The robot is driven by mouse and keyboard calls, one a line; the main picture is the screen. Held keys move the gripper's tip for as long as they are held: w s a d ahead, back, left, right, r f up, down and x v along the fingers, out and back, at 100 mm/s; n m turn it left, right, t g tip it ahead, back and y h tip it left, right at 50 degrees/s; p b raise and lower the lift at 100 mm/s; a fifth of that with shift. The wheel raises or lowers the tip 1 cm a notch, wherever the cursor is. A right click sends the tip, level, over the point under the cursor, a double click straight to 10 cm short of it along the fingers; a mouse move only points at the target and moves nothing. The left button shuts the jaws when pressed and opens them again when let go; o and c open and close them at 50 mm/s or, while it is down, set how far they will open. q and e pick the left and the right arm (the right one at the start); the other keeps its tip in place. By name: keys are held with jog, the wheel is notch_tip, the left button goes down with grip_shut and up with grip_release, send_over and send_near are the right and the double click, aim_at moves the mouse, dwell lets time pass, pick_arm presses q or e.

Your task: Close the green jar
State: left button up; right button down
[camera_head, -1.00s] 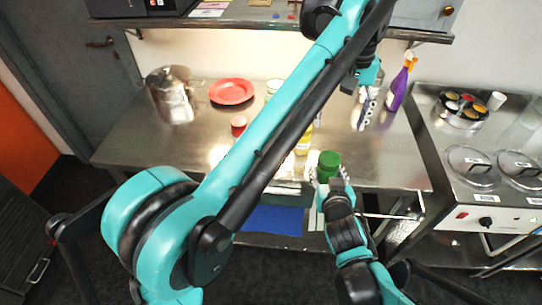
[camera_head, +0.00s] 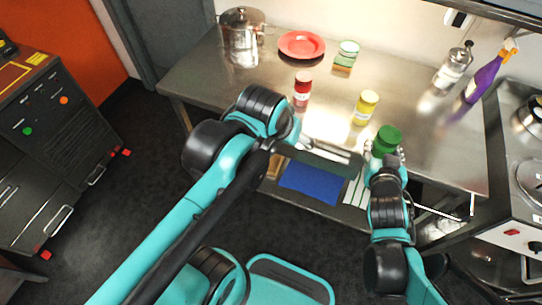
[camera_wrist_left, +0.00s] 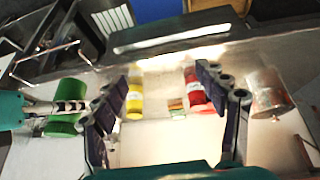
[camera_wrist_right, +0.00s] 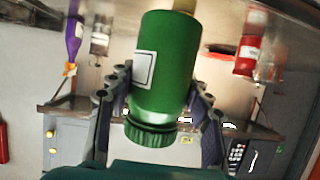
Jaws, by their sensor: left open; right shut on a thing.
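The green jar (camera_head: 387,142) stands at the front of the steel table, right of the yellow jar. The green jar also shows at the left of that view (camera_wrist_left: 66,100). In the head view the left fingers are hard to make out.
On the table (camera_head: 420,160) stand a yellow jar (camera_head: 366,108), a red jar (camera_head: 302,90), a red plate (camera_head: 301,45), a sponge stack (camera_head: 346,56), a steel pot (camera_head: 241,32), a glass dispenser (camera_head: 453,66) and a purple spray bottle (camera_head: 484,80). A stove (camera_head: 525,170) adjoins at right.

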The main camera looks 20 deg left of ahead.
pick_arm(q)
jog(key=s+a+f+t, duration=0.1)
jog(key=s+a+f, duration=0.2)
jog(key=f, duration=0.3)
jog(key=shift+s+a+y, duration=0.15)
jog(key=shift+s+y, duration=0.15)
jog(key=shift+s, duration=0.1)
pick_arm(e)
jog(key=w+d+f+m+h, duration=0.2)
jog(key=w+d+m+h, duration=0.2)
jog(key=d, duration=0.6)
jog(key=shift+w+f+m+h, duration=0.15)
jog(key=shift+w+m+h, duration=0.2)
jog(key=shift+h, duration=0.35)
